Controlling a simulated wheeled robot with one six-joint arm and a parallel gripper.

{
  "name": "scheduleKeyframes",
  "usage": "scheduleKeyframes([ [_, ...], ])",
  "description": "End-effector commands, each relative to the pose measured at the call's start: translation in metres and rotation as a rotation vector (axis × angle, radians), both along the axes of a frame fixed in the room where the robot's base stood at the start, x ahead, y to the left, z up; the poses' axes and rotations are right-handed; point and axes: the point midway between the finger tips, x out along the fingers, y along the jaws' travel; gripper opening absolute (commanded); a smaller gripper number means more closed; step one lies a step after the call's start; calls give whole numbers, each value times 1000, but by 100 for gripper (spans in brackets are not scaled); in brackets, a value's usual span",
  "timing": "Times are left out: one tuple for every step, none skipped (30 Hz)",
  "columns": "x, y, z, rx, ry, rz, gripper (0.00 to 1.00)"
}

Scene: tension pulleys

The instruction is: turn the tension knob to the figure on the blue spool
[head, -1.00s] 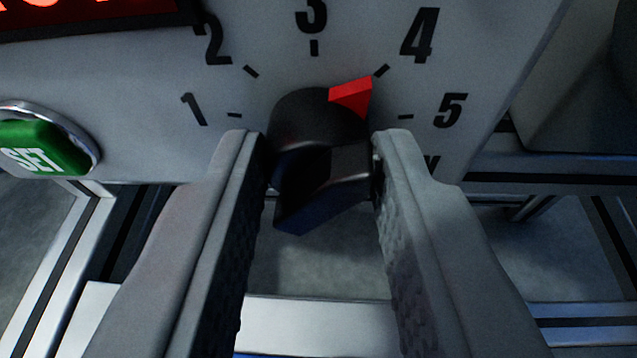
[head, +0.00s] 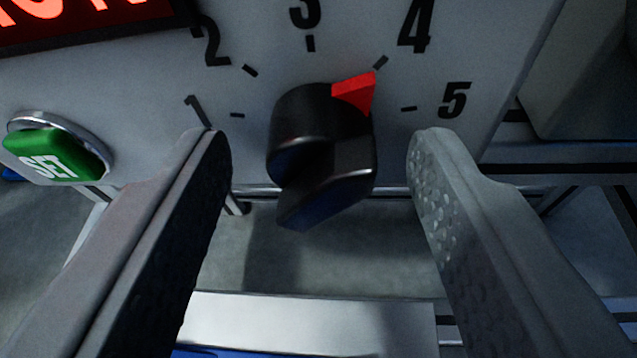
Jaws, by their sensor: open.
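The black tension knob (head: 318,135) sits on a grey panel with a dial of figures from 1 to 5. Its red pointer (head: 355,93) points up and right at the tick of the figure 4 (head: 415,27). My gripper (head: 319,145) is open, with one finger to the left and one to the right of the knob. There is a clear gap on both sides, and neither finger appears to touch it. The blue spool is not in view.
A green SET button (head: 55,153) in a chrome ring is on the panel's left. A red lit display (head: 85,18) is at the upper left, partly cut off. Metal frame rails and a grey floor show below the panel.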

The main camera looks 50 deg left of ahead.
Motion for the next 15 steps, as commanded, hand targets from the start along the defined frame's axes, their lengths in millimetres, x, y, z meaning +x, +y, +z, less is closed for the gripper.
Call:
scheduleKeyframes([
  [0, 0, 0, 0, 0, 0, 50],
  [0, 0, 0, 0, 0, 0, 50],
  [-1, -1, 0, 0, 0, 0, 50],
  [-1, -2, 1, 0, 0, -1, 50],
  [-2, -3, 1, 0, -1, -1, 50],
  [-4, -5, 2, 0, -1, -1, 50],
  [-7, -7, 3, 0, -1, -2, 50],
  [-9, -9, 4, 0, 0, -2, 50],
  [-14, -13, 5, 0, 0, -2, 50],
  [-17, -15, 7, 1, 1, -2, 50],
  [-21, -18, 8, 0, 2, -2, 50],
  [-27, -24, 10, 0, 2, -3, 50],
  [-31, -28, 12, 0, 2, -3, 50],
  [-35, -31, 14, 0, 0, -3, 50],
  [-42, -35, 17, 0, 0, -2, 50],
])
